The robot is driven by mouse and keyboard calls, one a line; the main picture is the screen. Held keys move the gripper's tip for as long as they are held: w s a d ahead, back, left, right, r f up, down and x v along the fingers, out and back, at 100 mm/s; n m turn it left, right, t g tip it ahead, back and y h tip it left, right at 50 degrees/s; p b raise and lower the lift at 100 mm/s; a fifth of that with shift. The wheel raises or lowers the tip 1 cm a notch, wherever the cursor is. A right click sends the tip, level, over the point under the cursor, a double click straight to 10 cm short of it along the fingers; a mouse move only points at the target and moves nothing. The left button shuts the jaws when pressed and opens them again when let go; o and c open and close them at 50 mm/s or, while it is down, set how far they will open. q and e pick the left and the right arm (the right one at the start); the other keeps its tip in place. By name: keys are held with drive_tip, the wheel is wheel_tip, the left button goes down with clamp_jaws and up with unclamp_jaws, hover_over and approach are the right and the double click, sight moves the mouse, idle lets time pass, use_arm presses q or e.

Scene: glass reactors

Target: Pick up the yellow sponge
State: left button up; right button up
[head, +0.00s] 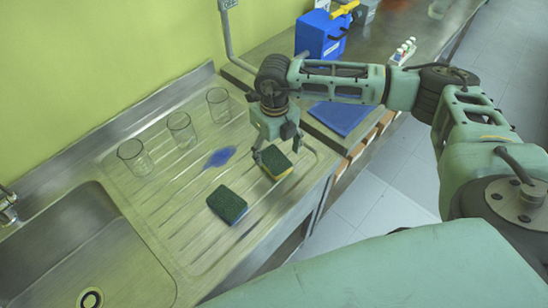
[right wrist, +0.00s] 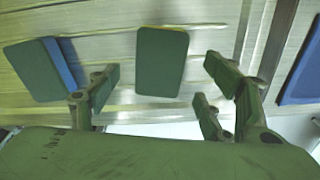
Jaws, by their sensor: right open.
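The yellow sponge (head: 276,163) lies on the ribbed steel drainboard (head: 178,212), green pad up, with a thin yellow edge showing. It also shows in the right wrist view (right wrist: 162,62), between the fingers. My right gripper (head: 277,148) is just above it, pointing down, open and empty; its fingers also show in the right wrist view (right wrist: 163,82), one to each side of the sponge. Whether they touch it I cannot tell. My left gripper is not in view.
Three glass beakers (head: 181,131) stand along the back beside a blue smear (head: 220,157). The sink (head: 70,252) is at left; a blue mat (head: 342,116) and blue box (head: 320,36) are beyond.

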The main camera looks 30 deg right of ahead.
sight(275, 159)
wheel_tip(275, 159, down, 3)
drive_tip(key=shift+r+p, duration=0.15)
drive_tip(key=shift+p, duration=0.5)
drive_tip(key=shift+f, duration=0.8)
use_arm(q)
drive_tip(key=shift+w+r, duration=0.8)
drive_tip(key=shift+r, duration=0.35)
use_arm(e)
drive_tip(key=c, duration=0.8)
